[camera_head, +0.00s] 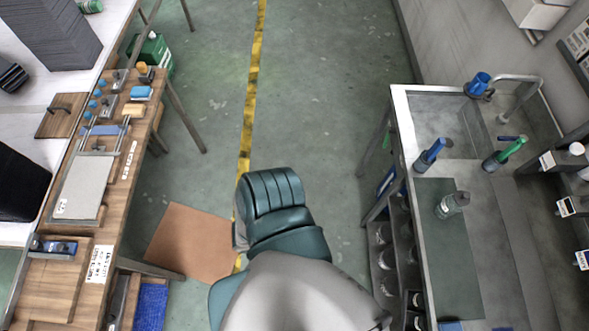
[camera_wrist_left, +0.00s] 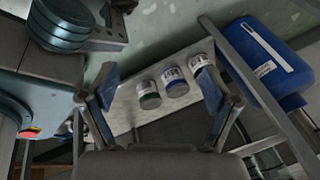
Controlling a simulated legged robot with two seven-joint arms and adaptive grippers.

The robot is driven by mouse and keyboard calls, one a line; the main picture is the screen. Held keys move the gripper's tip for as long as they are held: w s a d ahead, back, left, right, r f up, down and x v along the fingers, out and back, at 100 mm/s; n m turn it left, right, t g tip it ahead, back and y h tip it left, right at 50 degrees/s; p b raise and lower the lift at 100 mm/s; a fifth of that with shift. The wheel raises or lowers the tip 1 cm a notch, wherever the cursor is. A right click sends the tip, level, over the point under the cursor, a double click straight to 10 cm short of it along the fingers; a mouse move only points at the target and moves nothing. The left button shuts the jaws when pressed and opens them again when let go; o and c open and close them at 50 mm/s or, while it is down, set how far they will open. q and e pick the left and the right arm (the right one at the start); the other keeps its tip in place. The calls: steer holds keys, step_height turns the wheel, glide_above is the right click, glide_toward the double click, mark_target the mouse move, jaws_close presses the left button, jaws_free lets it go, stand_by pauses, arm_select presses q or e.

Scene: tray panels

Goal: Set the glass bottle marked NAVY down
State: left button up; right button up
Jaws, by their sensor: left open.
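In the left wrist view my left gripper (camera_wrist_left: 158,76) is open, with nothing held between its fingers. Neither gripper shows in the head view.
The right bench (camera_head: 481,260) holds blue-topped and green-topped bottles and a tap, with shelves of bottles below. A wooden bench (camera_head: 118,190) with tools runs along the left. A large blue container (camera_wrist_left: 262,60) is right of my left gripper. Open floor (camera_head: 330,100) lies between the benches.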

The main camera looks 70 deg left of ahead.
arm_select(q)
steer(key=s+d+f+n+g, duration=0.1)
steer(key=s+f+n, duration=0.1)
steer(key=s, duration=0.4)
steer(key=s+f+n+g, duration=0.2)
steer(key=s+n, duration=0.3)
steer(key=s, duration=0.2)
steer(key=shift+s+d+f, duration=0.15)
steer(key=shift+s+d, duration=0.1)
steer(key=shift+d, duration=0.1)
